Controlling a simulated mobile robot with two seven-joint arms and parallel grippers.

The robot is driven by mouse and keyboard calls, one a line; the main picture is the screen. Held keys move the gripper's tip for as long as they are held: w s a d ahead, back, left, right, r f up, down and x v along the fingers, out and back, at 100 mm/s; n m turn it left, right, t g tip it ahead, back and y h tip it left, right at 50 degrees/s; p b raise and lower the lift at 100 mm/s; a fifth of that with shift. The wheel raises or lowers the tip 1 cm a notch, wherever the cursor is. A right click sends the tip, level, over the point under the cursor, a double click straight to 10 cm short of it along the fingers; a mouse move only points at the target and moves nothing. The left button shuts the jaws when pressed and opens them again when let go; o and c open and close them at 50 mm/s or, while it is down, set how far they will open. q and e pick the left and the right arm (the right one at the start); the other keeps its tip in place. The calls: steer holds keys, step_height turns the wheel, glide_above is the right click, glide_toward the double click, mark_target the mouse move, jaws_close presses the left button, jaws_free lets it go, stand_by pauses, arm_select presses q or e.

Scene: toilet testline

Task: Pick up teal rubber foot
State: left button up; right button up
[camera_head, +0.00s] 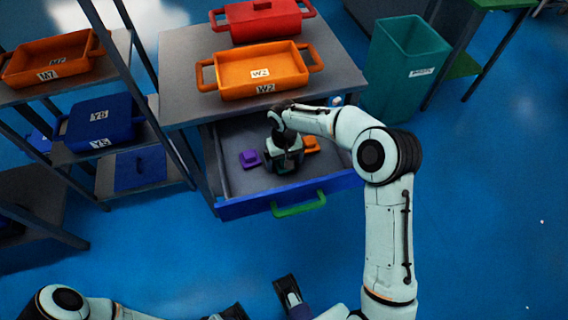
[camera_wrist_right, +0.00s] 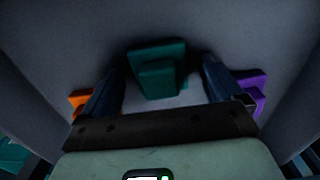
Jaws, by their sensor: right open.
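The teal rubber foot (camera_wrist_right: 160,72) lies on the floor of the open drawer, ahead of and between the fingers of my right gripper (camera_wrist_right: 165,88) in the right wrist view. The fingers are apart, one on each side, and no contact with the foot is visible. In the head view my right gripper (camera_head: 283,160) points down into the drawer (camera_head: 232,207) and hides the foot. My left gripper (camera_head: 263,302) is at the bottom edge, partly cut off, with its fingers apart and empty, far from the drawer.
A purple part (camera_head: 249,158) and an orange part (camera_head: 311,144) lie in the drawer on either side of my right gripper. The drawer walls are close around. Above is a tabletop (camera_head: 190,104) with an orange tray (camera_head: 262,72) and a red container (camera_head: 264,20). A teal bin (camera_head: 405,65) stands right.

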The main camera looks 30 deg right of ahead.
steer(key=c, duration=1.2)
steer(key=shift+r, duration=0.1)
